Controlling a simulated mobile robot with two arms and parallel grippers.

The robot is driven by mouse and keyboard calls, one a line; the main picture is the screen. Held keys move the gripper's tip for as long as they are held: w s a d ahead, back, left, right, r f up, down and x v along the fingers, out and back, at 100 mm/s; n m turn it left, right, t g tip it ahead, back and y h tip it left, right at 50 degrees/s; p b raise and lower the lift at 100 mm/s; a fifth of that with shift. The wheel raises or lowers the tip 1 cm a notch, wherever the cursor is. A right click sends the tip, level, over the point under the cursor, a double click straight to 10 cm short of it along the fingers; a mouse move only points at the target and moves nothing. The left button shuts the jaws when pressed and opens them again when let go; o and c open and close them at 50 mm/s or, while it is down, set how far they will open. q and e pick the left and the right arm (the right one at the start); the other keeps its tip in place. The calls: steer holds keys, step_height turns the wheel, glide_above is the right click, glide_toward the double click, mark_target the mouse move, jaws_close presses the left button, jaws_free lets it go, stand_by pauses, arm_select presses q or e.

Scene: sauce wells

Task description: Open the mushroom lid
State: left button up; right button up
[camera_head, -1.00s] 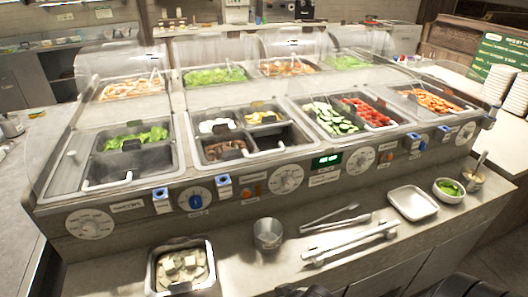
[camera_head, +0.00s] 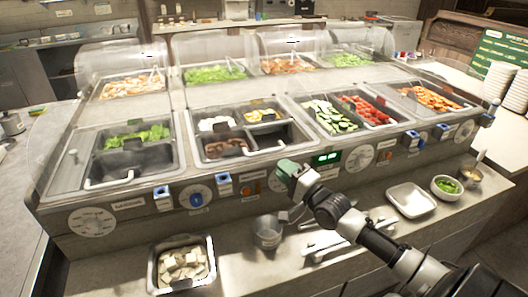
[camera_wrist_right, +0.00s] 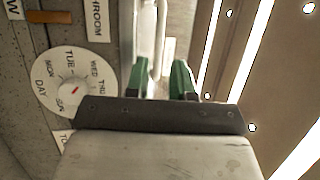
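The grey mushroom lid (camera_head: 278,135) appears to cover the front right compartment of the second front well, with a white bar handle (camera_head: 266,151) along its front edge. My right gripper (camera_head: 287,169) has green fingertips and hangs just in front of and below that handle, apparently not touching it. In the right wrist view, the green fingers (camera_wrist_right: 161,80) stand apart with nothing between them. Pale bars, likely the handle (camera_wrist_right: 160,28), lie beyond them. A partly cut label (camera_wrist_right: 100,16) ends in "ROOM". My left gripper is not in view.
A day dial (camera_wrist_right: 75,88) is close to the right gripper on the front panel. On the lower shelf are a metal cup (camera_head: 267,232), a pan of white cubes (camera_head: 181,265), a white tray (camera_head: 411,200) and a green-filled bowl (camera_head: 447,187). My right arm passes over the shelf.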

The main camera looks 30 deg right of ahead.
mark_target(264, 153)
steer(key=p+x, duration=0.1)
steer(key=x, duration=0.7)
steer(key=shift+w+f, duration=0.1)
steer(key=shift+w, duration=0.15)
steer(key=shift+c, duration=0.4)
jaws_close()
